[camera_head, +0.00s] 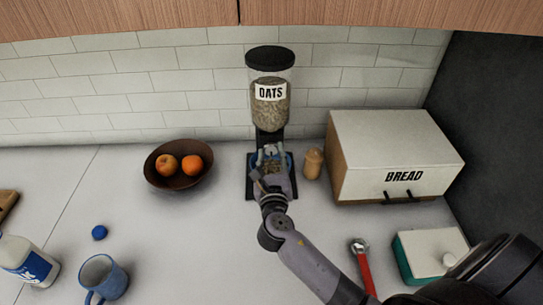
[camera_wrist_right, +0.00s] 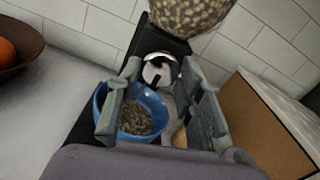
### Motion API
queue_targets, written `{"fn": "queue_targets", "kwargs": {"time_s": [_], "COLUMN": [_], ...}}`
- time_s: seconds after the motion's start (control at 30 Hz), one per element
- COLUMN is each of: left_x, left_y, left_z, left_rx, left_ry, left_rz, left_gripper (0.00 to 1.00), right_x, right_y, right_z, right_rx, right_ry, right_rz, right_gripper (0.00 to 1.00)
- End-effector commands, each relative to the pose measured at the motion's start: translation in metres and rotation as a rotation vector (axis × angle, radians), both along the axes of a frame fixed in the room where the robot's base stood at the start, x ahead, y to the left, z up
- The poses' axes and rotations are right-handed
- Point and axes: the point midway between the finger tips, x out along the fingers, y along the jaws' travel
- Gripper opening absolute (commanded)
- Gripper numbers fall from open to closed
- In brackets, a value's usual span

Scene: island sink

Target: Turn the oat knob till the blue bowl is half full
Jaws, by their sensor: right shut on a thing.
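The oat dispenser (camera_head: 270,115), a clear hopper with a black lid and an OATS label, stands against the tiled wall with oats inside. Its pale knob (camera_wrist_right: 158,70) is between the fingers of my right gripper (camera_head: 271,153), which is shut on it. The blue bowl (camera_wrist_right: 153,103) sits on the dispenser's dark base (camera_head: 250,187), below the knob. Oats (camera_wrist_right: 135,117) cover the bowl's bottom, with blue wall showing above them. In the head view my gripper hides most of the bowl. My left gripper is out of view.
A brown bowl (camera_head: 180,182) with oranges stands left of the dispenser. A wooden shaker (camera_head: 313,164) and a bread box (camera_head: 375,150) are close on the right. A blue mug (camera_head: 103,277), bottle (camera_head: 28,262), red-handled tool (camera_head: 365,270) and green-sided box (camera_head: 405,258) are nearer.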

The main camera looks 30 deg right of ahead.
Motion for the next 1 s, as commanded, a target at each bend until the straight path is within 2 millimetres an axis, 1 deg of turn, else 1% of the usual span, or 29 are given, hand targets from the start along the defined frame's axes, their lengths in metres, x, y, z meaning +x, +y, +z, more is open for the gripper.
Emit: {"fn": "queue_targets", "kwargs": {"time_s": [0.03, 0.17, 0.37, 0.53, 0.77, 1.0], "left_x": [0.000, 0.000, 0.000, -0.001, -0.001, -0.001], "left_y": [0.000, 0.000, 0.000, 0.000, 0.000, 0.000], "left_z": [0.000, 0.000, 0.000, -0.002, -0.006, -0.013], "left_rx": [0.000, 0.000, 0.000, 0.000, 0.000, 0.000], "left_ry": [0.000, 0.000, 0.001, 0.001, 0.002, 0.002], "left_rz": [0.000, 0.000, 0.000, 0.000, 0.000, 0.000], "left_gripper": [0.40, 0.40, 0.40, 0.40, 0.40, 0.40], "right_x": [0.000, 0.000, 0.000, 0.000, 0.000, 0.000], "right_y": [0.000, 0.000, 0.000, 0.001, 0.000, 0.001], "right_z": [0.000, 0.000, 0.000, -0.001, -0.001, -0.002], "right_rx": [0.000, 0.000, 0.011, 0.058, 0.197, 0.400], "right_ry": [0.000, 0.000, -0.005, -0.028, -0.095, -0.193], "right_rz": [0.000, 0.000, 0.000, 0.001, 0.000, 0.000], "right_gripper": [0.15, 0.06, 0.06, 0.06, 0.06, 0.06]}}
